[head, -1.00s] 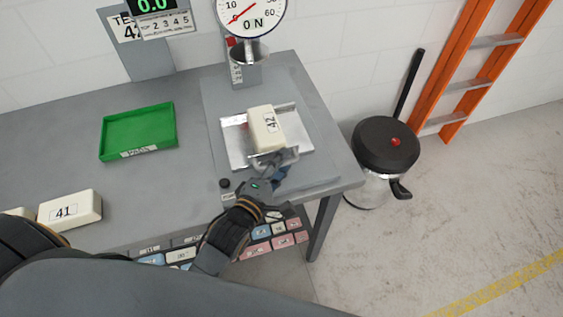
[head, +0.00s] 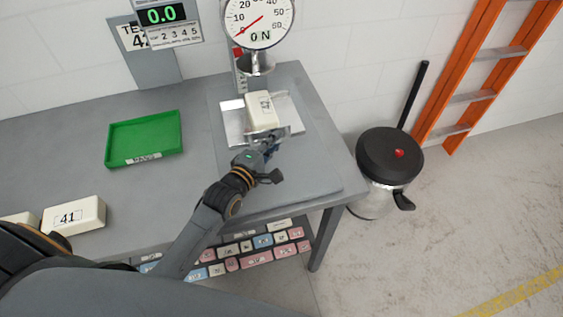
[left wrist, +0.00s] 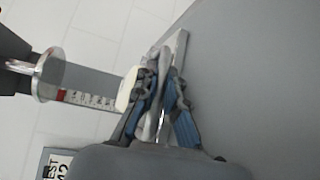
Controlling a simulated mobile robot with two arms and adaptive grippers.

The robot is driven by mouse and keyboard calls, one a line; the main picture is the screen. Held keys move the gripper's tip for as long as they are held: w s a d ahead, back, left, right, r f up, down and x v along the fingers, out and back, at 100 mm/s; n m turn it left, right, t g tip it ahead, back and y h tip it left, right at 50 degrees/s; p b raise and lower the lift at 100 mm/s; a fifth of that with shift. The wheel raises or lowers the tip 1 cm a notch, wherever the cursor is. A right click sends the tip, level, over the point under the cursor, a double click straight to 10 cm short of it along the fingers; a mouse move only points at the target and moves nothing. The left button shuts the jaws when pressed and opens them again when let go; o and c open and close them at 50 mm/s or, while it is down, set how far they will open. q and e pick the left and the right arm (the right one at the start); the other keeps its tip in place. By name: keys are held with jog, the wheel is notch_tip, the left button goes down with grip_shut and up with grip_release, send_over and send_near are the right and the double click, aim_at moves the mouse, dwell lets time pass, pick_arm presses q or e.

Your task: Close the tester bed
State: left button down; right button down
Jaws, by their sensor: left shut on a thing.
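The tester bed (head: 232,125) is a shiny metal tray on the grey base plate of the tester, below the round dial gauge (head: 258,22). A white foam block marked 42 (head: 261,108) sits on the bed. My left gripper (head: 268,141) is shut on the handle (head: 270,134) at the bed's near edge. In the left wrist view its blue fingers (left wrist: 163,95) close around the metal handle, with the block (left wrist: 128,88) just beyond. The round press plate (head: 257,66) hangs above and behind the block. My right gripper is not in view.
A green tray (head: 144,139) lies empty on the table to the left. A block marked 41 (head: 74,215) lies at the front left. A black-lidded bin (head: 389,155) and an orange ladder (head: 480,70) stand right of the table. The display (head: 162,15) reads 0.0.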

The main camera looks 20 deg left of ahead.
pick_arm(q)
jog(key=shift+w+a+f, duration=0.1)
jog(key=shift+w+a, duration=0.65)
jog(key=shift+w, duration=0.35)
jog(key=shift+r, duration=0.2)
jog(key=shift+a, duration=0.1)
jog(key=c, duration=1.7)
grip_release()
jog(key=o, duration=0.3)
jog(key=shift+w, duration=0.15)
jog(key=shift+w+f, duration=0.1)
jog(key=shift+f, duration=0.05)
jog(key=shift+s, duration=0.3)
jog(key=v, duration=1.1)
jog(key=shift+s+a, duration=0.2)
